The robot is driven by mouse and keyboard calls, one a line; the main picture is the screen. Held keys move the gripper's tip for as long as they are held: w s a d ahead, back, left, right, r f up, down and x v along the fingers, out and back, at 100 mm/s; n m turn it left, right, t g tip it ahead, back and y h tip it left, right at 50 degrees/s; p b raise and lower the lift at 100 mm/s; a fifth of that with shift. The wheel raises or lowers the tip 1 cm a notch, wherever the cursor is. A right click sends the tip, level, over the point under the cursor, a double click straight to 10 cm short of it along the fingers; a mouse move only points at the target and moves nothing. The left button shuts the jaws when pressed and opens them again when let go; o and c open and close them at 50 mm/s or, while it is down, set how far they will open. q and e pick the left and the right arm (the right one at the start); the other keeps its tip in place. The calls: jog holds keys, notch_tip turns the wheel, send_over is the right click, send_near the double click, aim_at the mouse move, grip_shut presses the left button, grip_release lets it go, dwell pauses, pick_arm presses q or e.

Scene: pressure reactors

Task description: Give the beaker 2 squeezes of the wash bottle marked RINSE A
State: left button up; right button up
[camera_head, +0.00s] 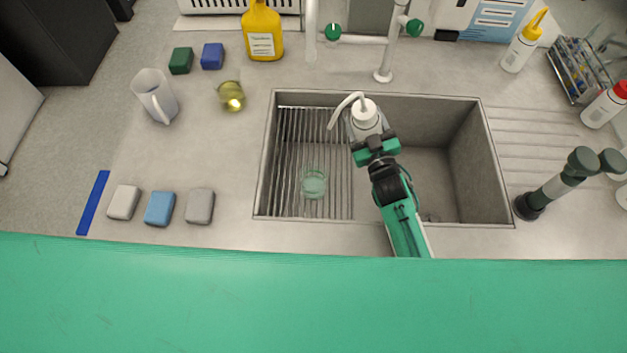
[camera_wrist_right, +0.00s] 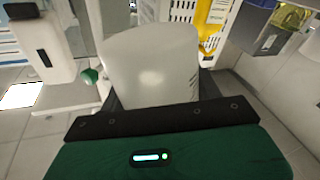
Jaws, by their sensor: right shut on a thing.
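A wash bottle (camera_head: 364,112) with a white cap and bent spout is upright over the sink; its pale body (camera_wrist_right: 155,65) fills the middle of the right wrist view. No mark on it can be read. My right gripper (camera_head: 373,142) is shut on this bottle. The spout points left and down, its tip above and behind a clear glass beaker (camera_head: 313,184). The beaker stands on the ribbed rack on the sink's left side, apart from the bottle. My left gripper is not in view.
The grey sink (camera_head: 450,165) lies under the bottle, with a white tap (camera_head: 384,60) behind. A yellow-capped bottle (camera_head: 522,45) and a red-capped bottle (camera_head: 604,105) stand at right. A jug (camera_head: 155,97), a flask (camera_head: 231,96) and several sponges are left of the sink.

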jog(key=shift+r+p, duration=2.15)
jog(key=shift+r, duration=0.4)
